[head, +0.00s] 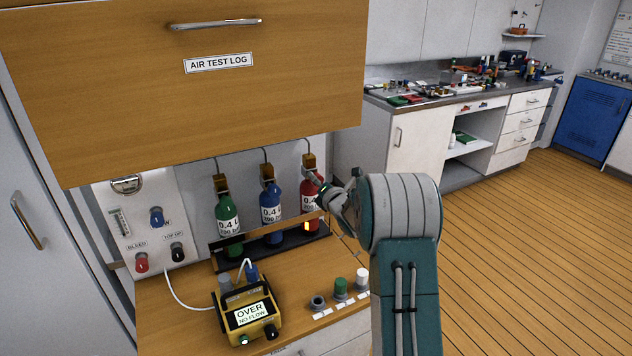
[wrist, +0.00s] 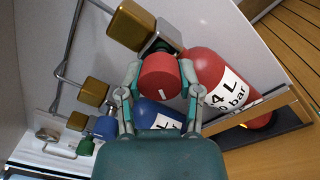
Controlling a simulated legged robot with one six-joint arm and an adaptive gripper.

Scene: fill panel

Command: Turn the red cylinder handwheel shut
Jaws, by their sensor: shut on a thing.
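The red cylinder (head: 312,200) stands at the right end of a row of three in a dark rack, beside the blue cylinder (head: 271,213) and the green cylinder (head: 228,228). In the wrist view the red cylinder (wrist: 218,80) lies to the right, with a white label. Its red handwheel (wrist: 160,76) has a white mark and sits in front of the brass valve block (wrist: 130,24). My gripper (wrist: 160,82) is shut on the handwheel, one finger on each side. In the head view my gripper (head: 325,190) is at the red cylinder's neck, and the handwheel is mostly hidden.
A wooden cabinet labelled AIR TEST LOG (head: 218,64) hangs above the rack. A yellow meter (head: 245,312) reading OVER, NO FLOW stands on the counter. A small orange light (head: 307,226) glows on the rack. Coloured caps (head: 340,287) stand at the counter's front right.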

